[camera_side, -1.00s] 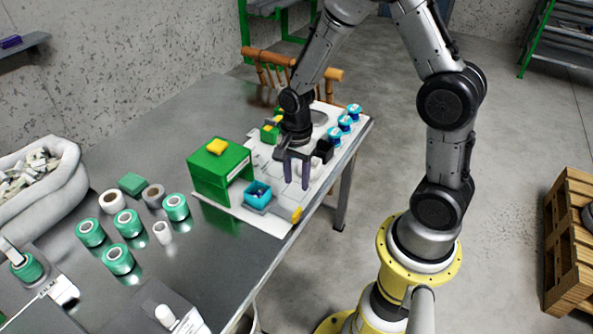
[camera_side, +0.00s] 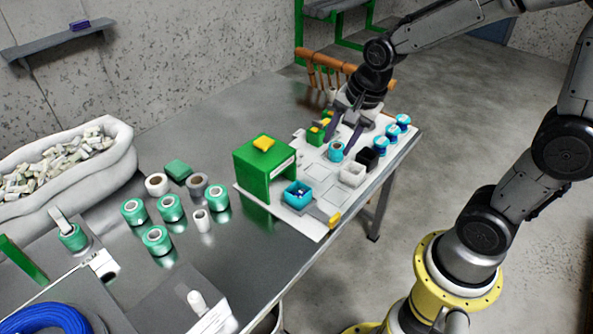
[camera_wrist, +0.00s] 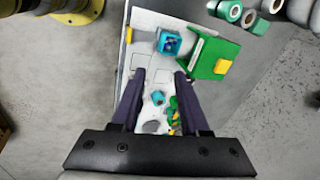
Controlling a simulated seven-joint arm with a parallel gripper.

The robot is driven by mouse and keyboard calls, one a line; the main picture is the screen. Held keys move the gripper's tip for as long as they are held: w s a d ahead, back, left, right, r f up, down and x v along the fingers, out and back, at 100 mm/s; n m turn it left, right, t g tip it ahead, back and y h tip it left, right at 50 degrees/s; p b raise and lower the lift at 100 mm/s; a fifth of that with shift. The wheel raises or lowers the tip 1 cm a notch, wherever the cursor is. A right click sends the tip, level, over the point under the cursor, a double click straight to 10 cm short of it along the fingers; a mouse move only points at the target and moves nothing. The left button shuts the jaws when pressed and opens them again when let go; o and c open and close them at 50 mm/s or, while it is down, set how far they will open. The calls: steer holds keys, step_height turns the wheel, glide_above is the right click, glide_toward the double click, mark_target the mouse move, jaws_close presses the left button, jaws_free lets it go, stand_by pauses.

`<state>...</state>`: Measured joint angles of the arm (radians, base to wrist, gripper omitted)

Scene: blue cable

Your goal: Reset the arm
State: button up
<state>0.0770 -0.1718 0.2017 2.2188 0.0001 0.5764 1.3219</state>
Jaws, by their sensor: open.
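My gripper (camera_side: 340,143) is over the far part of the white board (camera_side: 318,226) on the metal table, its two dark fingers spread apart. A blue-and-white spool (camera_side: 336,154) shows beside and partly behind the fingers; I cannot tell from the side view how far above it they are. In the wrist view my gripper (camera_wrist: 159,78) has both fingers apart with nothing gripped. A small blue piece (camera_wrist: 158,97) and green and yellow pieces (camera_wrist: 173,112) show in the gap, lower down on the board.
A green box with a yellow top (camera_side: 265,165), a blue bin (camera_side: 297,194), a white bin (camera_side: 352,173) and a black bin (camera_side: 368,158) stand on the board. Several blue spools (camera_side: 392,131) line its right edge. Green spools (camera_side: 157,240) and a blue cable coil (camera_side: 45,320) lie left.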

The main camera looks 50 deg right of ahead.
steer(key=s+a+r+n+t, duration=0.2)
steer(key=s+r+n, duration=0.4)
steer(key=s+r, duration=0.15)
steer(key=s+n, duration=0.7)
steer(key=n, duration=0.3)
steer(key=shift+s+a, duration=0.2)
steer(key=shift+s, duration=0.1)
